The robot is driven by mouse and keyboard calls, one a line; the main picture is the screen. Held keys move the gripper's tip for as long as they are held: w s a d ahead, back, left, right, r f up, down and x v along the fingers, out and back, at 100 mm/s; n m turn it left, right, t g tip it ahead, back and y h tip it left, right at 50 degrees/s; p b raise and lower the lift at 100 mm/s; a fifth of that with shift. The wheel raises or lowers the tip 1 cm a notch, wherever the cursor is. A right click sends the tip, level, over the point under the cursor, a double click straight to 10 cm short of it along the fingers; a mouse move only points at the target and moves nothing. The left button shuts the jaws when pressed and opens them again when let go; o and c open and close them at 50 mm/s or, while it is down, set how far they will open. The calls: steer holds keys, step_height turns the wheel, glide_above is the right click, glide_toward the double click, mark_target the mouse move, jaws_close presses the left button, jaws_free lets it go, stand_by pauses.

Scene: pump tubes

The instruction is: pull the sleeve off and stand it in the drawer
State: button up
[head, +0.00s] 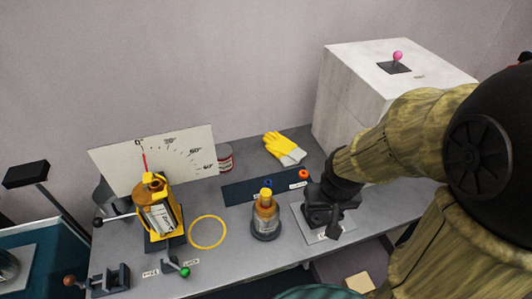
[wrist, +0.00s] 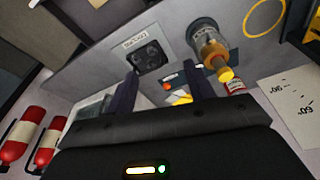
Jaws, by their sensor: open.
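My gripper (head: 322,214) is open, its dark fingers apart and nothing seen between them in the wrist view (wrist: 160,76). It hangs over a pale labelled plate near the bench's front right. To its left, and apart from it, an upright amber and clear tube with a yellow top (head: 265,212) stands on a round dark base; it also shows in the wrist view (wrist: 208,42). I cannot tell which part of it is the sleeve. An open, drawer-like dark space (head: 325,270) lies below the bench's front edge, holding a tan block (head: 359,282). My arm hides its right side.
A yellow tilting holder (head: 158,212) stands left before an angle dial (head: 185,155). A yellow ring (head: 208,232), blue strip (head: 240,192), yellow gloves (head: 284,147) and red can (head: 225,158) lie around the tube. A big white box (head: 345,95) stands behind my arm.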

steer(key=w+a+r+n+g+p, duration=0.1)
steer(key=w+a+r+n+p, duration=0.25)
steer(key=w+a+p, duration=0.2)
step_height(320, 180, up, 2)
steer(key=r+n+g+p, duration=0.1)
steer(key=n+g+p, duration=0.1)
steer(key=p, duration=0.3)
glide_above(266, 192)
steer(key=shift+a+f+b, duration=0.1)
steer(key=shift+f+b, duration=0.2)
step_height(266, 192, down, 18)
steer(key=shift+r+p, duration=0.25)
steer(key=shift+p, duration=0.85)
steer(key=shift+s, duration=0.1)
jaws_close()
